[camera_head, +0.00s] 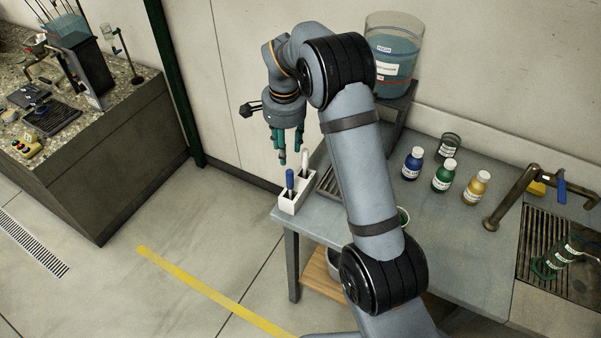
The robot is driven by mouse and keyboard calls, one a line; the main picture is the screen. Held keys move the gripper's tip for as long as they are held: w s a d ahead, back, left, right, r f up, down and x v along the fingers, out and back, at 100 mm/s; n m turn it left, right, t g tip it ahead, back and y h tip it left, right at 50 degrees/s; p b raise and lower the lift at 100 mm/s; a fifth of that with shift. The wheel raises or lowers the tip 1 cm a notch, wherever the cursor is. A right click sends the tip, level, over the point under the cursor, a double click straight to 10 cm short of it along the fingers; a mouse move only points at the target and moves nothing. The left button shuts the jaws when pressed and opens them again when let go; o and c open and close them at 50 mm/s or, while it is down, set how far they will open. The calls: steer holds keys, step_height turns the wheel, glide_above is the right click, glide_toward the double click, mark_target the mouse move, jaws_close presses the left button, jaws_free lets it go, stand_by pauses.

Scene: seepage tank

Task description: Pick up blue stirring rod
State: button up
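The blue stirring rod (290,181) stands upright in a white holder block (294,203) at the left corner of the grey bench. A white rod (305,160) stands in the same holder, just behind it. My gripper (286,153) hangs above the holder with its teal fingers pointing down. The fingers look spread apart, with nothing seen between them. The lowest fingertip appears just above the blue rod's top. The lower ends of both rods are hidden inside the holder.
Blue (412,165), green (444,177) and yellow (477,190) bottles stand on the bench (471,241), with a dark glass jar (450,146) behind. A water tank (393,58) stands at the back. A tap (510,197) and grated sink are right. Open floor lies left.

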mark_target(289, 172)
steer(key=m, duration=0.2)
steer(key=s+m, duration=0.1)
steer(key=m, duration=0.1)
steer(key=s+m+g, duration=0.1)
steer(key=m, duration=0.2)
steer(key=shift+s+d, duration=0.2)
steer(key=shift+d, duration=0.15)
steer(key=shift+s+a+m, duration=0.1)
steer(key=shift+s+m, duration=0.15)
steer(key=shift+m, duration=0.25)
steer(key=shift+s+f, duration=0.1)
steer(key=shift+f, duration=0.1)
steer(key=f, duration=0.3)
steer(key=f+p, duration=0.1)
steer(key=shift+w+f, duration=0.25)
steer(key=shift+s+f+m+p, duration=0.15)
steer(key=shift+f+m+p, duration=0.15)
steer(key=shift+f+p, duration=0.35)
steer(key=f+p, duration=0.2)
steer(key=f, duration=0.2)
steer(key=shift+d+f, duration=0.1)
steer(key=shift+d, duration=0.1)
steer(key=shift+c, duration=1.3)
